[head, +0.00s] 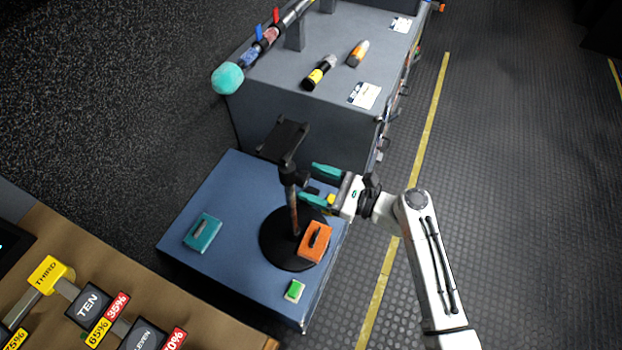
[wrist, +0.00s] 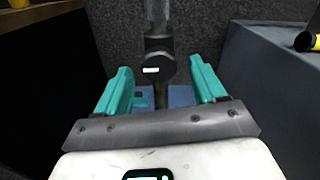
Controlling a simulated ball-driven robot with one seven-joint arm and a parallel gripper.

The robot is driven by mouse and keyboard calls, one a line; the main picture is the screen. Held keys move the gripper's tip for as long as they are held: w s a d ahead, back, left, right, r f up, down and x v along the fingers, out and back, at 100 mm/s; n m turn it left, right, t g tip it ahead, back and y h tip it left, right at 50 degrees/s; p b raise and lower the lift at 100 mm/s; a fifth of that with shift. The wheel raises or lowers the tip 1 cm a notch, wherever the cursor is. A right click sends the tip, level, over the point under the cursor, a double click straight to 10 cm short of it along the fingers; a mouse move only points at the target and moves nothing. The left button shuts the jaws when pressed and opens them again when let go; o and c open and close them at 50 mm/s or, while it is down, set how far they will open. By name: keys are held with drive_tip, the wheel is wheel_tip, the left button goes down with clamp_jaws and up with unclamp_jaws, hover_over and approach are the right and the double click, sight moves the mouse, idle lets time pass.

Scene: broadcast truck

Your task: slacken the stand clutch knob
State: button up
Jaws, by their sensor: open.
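A dark stand rises from a round black base (head: 268,245) on a blue cabinet top. Its pole (head: 294,215) carries a flat black holder (head: 283,138) at the top. A dark clutch (head: 288,172) sits on the pole below the holder. In the wrist view the clutch knob (wrist: 156,66) is a dark rounded part with a small white mark. My gripper (head: 316,186), with teal fingers, is open at the right of the pole. In the wrist view the knob appears between the open fingers (wrist: 160,78), toward their tips; I cannot tell whether they touch it.
On the blue cabinet (head: 232,190) lie an orange block (head: 316,236), a teal block (head: 202,233) and a green-topped piece (head: 294,291). A grey case (head: 310,115) with a microphone boom (head: 268,42) stands behind. Open floor (head: 480,200) lies to the right.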

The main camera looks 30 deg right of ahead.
drive_tip(key=shift+x, duration=0.8)
drive_tip(key=shift+c, duration=0.3)
drive_tip(key=c, duration=1)
